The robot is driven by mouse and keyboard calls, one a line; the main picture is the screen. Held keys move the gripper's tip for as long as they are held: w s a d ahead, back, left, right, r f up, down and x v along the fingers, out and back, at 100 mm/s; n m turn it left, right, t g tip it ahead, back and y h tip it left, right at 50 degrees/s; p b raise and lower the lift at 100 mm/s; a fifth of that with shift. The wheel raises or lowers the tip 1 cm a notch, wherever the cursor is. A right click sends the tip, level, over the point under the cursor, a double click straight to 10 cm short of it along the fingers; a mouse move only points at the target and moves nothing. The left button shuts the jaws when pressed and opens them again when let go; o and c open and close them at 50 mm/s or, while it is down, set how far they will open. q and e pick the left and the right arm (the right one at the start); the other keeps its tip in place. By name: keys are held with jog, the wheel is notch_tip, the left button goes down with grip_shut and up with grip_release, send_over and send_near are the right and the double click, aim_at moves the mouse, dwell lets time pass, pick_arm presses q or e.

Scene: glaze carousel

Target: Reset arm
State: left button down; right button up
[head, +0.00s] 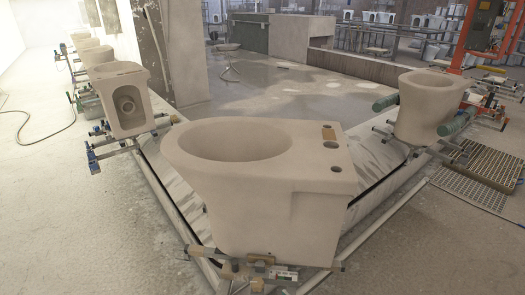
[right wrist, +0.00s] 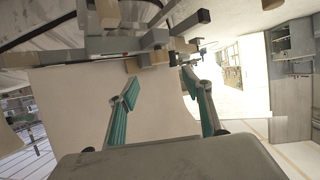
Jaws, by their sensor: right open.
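My right gripper (right wrist: 160,82) shows in the right wrist view, with its two teal fingers spread apart and nothing held between them. Behind the fingers is a large pale smooth body (right wrist: 75,110), which looks like a toilet bowl. Whether a fingertip touches it cannot be told. Grey and tan fixture blocks (right wrist: 150,42) lie just beyond the fingertips at the top of that view. Neither gripper and neither arm shows in the head view. My left gripper is in no view.
A beige toilet bowl (head: 265,190) stands close in front on the carousel frame (head: 165,185). A metal grating (head: 478,187) lies at right. Concrete floor at lower left is clear.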

jog(key=s+d+f+m+g+h, duration=0.1)
jog(key=s+d+h, duration=0.3)
jog(key=s+d, duration=1)
jog(key=shift+s+d+m, duration=0.25)
jog(key=shift+s+m, duration=0.15)
jog(key=shift+s, duration=0.1)
